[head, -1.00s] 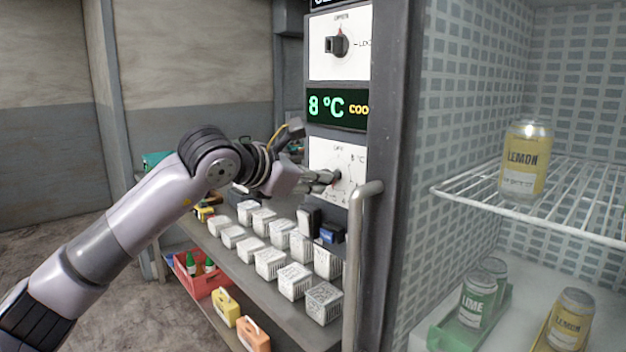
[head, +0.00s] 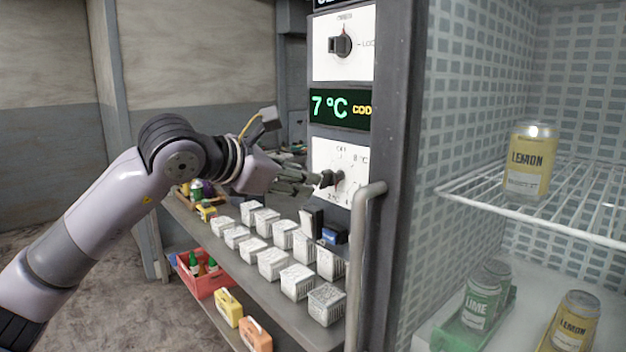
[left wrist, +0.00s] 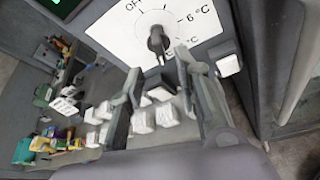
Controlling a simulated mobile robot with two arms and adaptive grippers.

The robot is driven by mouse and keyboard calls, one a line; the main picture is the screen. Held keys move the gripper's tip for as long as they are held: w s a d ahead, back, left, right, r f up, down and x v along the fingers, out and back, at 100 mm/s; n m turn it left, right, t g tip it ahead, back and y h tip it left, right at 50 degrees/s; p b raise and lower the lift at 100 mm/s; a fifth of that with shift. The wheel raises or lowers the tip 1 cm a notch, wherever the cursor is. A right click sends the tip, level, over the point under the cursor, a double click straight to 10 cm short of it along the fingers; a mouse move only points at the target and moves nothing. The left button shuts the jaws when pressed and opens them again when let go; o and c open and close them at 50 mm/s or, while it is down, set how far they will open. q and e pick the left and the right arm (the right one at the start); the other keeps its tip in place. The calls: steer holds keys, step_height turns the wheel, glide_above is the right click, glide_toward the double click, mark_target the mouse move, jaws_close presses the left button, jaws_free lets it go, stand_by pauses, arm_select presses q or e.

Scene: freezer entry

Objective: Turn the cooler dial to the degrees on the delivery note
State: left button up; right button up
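My left gripper (head: 308,182) is open in front of the dial. In the left wrist view its fingers (left wrist: 158,64) are spread, with nothing between them and a gap to the knob. I cannot make out a delivery note. My right gripper is not in view.
A second knob (head: 341,45) sits above the display. A vertical door handle (head: 362,260) stands right of the dial panel. White boxes (head: 298,282) fill the shelf below my arm. A lemon can (head: 527,165) stands on the rack inside the cooler.

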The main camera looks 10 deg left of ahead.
arm_select(q)
steer(key=v, duration=0.6)
steer(key=shift+s, duration=0.1)
